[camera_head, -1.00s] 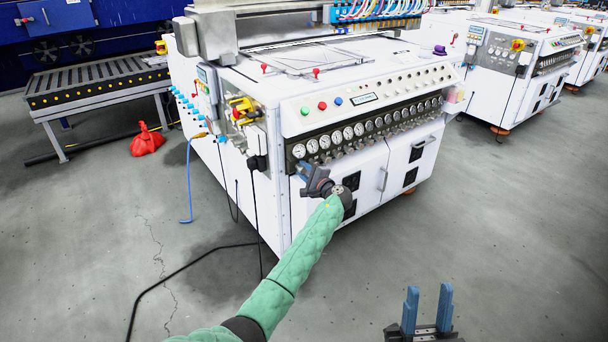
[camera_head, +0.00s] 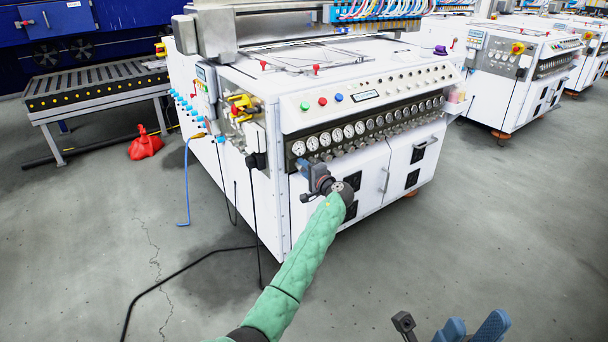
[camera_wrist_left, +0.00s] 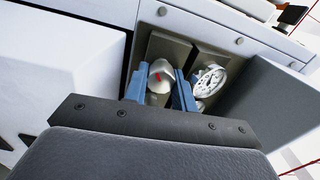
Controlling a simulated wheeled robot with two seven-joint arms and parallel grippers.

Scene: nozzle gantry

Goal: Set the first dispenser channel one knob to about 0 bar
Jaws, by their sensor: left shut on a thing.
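The white dispenser machine (camera_head: 225,180) has a row of round gauges with knobs beneath along its front panel. The leftmost gauge (camera_head: 298,148) is just above my left gripper (camera_head: 304,165), which hides the knob there in the head view. In the left wrist view, the blue fingers of my left gripper (camera_wrist_left: 161,76) are on both sides of a silver knob (camera_wrist_left: 160,72) with a red mark, shut on it. My right gripper (camera_head: 472,328) is low at the picture's bottom edge, empty, fingers apart.
Green, red and blue buttons (camera_head: 322,101) sit above the gauges. White doors with handles (camera_head: 385,178) are below. The floor at right is clear.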

